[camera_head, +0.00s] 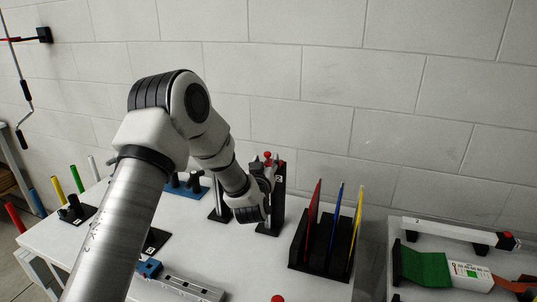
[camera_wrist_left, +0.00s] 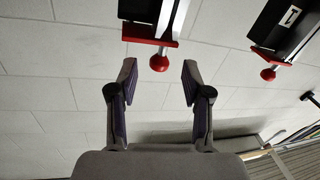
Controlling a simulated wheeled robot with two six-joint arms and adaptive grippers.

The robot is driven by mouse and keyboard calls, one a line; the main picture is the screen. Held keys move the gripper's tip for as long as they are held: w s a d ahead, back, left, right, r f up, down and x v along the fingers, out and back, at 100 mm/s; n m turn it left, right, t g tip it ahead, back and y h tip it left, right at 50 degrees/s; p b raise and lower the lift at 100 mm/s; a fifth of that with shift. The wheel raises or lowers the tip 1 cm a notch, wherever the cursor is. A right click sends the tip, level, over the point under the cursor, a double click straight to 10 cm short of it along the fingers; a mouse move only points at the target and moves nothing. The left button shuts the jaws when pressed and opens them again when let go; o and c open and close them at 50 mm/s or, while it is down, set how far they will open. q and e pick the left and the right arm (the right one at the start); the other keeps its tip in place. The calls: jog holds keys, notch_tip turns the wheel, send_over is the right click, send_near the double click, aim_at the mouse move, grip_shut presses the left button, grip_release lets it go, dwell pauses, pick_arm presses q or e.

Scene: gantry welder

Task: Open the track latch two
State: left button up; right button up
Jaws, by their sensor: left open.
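A black upright post with a white label 2 (camera_head: 279,180) stands on the table, with red parts and a small red ball knob (camera_head: 267,155) near its top. My left gripper (camera_head: 264,170) is right beside this post and partly covers it. In the left wrist view the left gripper (camera_wrist_left: 158,78) is open and empty. A red ball (camera_wrist_left: 159,63) on a red-edged black unit (camera_wrist_left: 150,12) lies just beyond and between its fingertips; I cannot tell whether they touch. My right gripper is not in view.
A similar black unit with label 1 (camera_wrist_left: 291,17) and a red ball (camera_wrist_left: 268,73) is beside it. A black rack (camera_head: 318,262) with red, blue and yellow pieces stands to the right. A grey rail part (camera_head: 190,288) lies in front. The wall (camera_head: 320,100) is behind.

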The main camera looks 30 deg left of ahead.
aim_at(267, 156)
pick_arm(q)
jog(key=p+x, duration=0.1)
jog(key=x, duration=0.2)
jog(key=shift+w+a+r, duration=0.1)
jog(key=shift+w+r, duration=0.1)
jog(key=shift+w, duration=0.1)
jog(key=shift+w+a+f, duration=0.2)
jog(key=shift+w+f, duration=0.1)
jog(key=shift+w, duration=0.05)
jog(key=shift+s+d+r, duration=0.15)
jog(key=shift+s+r, duration=0.05)
jog(key=shift+s, duration=0.05)
grip_shut()
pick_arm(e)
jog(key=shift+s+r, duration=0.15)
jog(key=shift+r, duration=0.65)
